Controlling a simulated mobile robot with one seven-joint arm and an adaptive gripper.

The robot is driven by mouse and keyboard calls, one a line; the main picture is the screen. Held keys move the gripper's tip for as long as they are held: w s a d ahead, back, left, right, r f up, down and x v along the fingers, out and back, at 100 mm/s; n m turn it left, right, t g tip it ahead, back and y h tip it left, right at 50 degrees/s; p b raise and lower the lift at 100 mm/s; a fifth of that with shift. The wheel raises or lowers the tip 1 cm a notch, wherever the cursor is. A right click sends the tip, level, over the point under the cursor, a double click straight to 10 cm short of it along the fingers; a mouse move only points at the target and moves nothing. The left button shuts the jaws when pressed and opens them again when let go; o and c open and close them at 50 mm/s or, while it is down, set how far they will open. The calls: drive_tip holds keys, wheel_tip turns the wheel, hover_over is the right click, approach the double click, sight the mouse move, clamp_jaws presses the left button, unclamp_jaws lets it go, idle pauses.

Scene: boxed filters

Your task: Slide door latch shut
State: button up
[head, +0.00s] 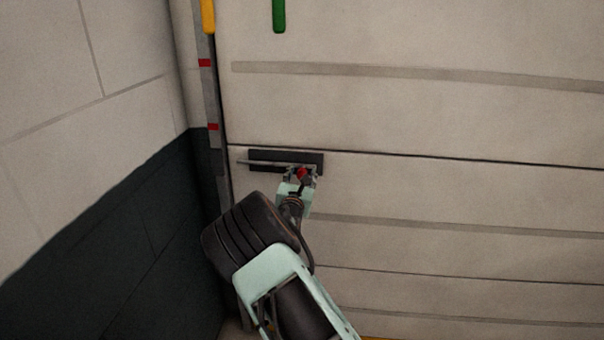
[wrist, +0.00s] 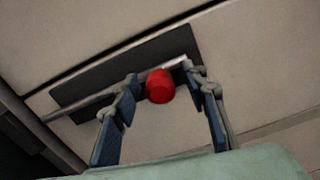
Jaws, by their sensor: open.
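The door latch is a dark plate (head: 259,156) with a thin metal bar (head: 246,162) and a red knob (head: 302,172), mounted on the pale door (head: 420,120) near its left edge. In the wrist view the red knob (wrist: 160,86) stands between the two fingers of my gripper (wrist: 165,92). The bar (wrist: 88,106) runs left past the dark plate (wrist: 165,52) toward the door edge. My gripper (head: 300,177) is open around the knob, with gaps visible on both sides. Its bar end overlaps the dark door-edge gap in the wrist view; whether it enters a catch is unclear.
A grey post (head: 212,100) with red marks stands along the door's left edge. A tiled wall (head: 80,120), dark at the bottom, lies further left. Yellow (head: 208,15) and green (head: 279,14) handles show above. The door face to the right is clear.

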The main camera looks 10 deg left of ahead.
drive_tip(key=shift+w, duration=0.1)
clamp_jaws()
idle(0.3)
drive_tip(key=a+b, duration=0.1)
drive_tip(key=a, duration=0.4)
drive_tip(key=shift+w+a+b, duration=0.1)
drive_tip(key=shift+a+b, duration=0.3)
drive_tip(key=shift+a+r, duration=0.1)
drive_tip(key=shift+a, duration=0.2)
unclamp_jaws()
drive_tip(key=shift+a, duration=0.15)
